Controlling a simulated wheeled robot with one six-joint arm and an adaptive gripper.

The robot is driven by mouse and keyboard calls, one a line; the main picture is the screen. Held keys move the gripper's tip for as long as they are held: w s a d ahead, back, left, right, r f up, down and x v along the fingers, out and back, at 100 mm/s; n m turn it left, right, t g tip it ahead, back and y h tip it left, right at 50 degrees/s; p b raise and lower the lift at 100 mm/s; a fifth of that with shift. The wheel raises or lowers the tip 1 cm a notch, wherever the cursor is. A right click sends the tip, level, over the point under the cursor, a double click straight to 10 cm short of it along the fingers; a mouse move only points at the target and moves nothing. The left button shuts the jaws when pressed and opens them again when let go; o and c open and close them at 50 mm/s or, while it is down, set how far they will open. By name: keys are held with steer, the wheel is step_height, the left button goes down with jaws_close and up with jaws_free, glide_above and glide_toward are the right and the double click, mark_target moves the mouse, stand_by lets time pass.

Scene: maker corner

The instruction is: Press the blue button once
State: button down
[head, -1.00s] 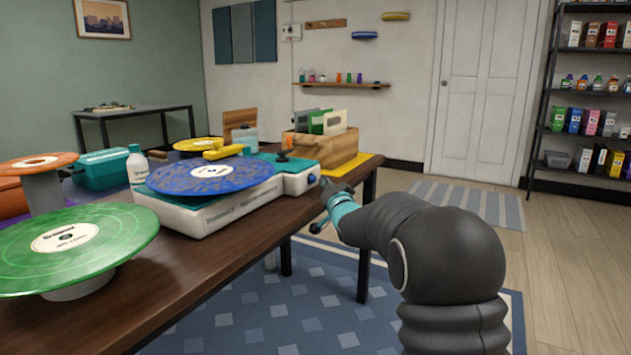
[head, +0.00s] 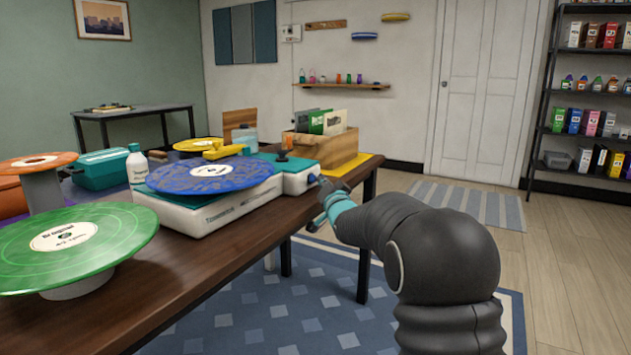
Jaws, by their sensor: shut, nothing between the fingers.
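A white turntable (head: 215,213) with a blue record (head: 210,175) stands on the dark wooden table. A white box with a teal top (head: 299,182) and a dark knob joins its right end. A small blue spot, seemingly the blue button (head: 311,178), shows at the right end of this box. My gripper (head: 323,183) is shut and empty, just right of the blue spot at the table's right edge. It partly hides that area, and I cannot tell whether it touches the button.
A green record on a stand (head: 72,243), an orange record (head: 37,163) and a white bottle (head: 137,167) are at left. Floor right of the table is open.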

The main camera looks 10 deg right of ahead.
steer(key=shift+w+a, duration=0.3)
steer(key=shift+a, duration=0.15)
stand_by(0.7)
steer(key=shift+s+d, duration=0.1)
steer(key=shift+d, duration=0.05)
steer(key=shift+s+d+b, duration=0.5)
steer(key=shift+d, duration=0.15)
stand_by(0.3)
steer(key=shift+s+d+b, duration=0.2)
steer(key=shift+s+d, duration=0.55)
steer(key=shift+d, duration=0.25)
steer(key=shift+s+d+b, duration=0.15)
steer(key=shift+s+d, duration=0.55)
steer(key=shift+d, duration=0.3)
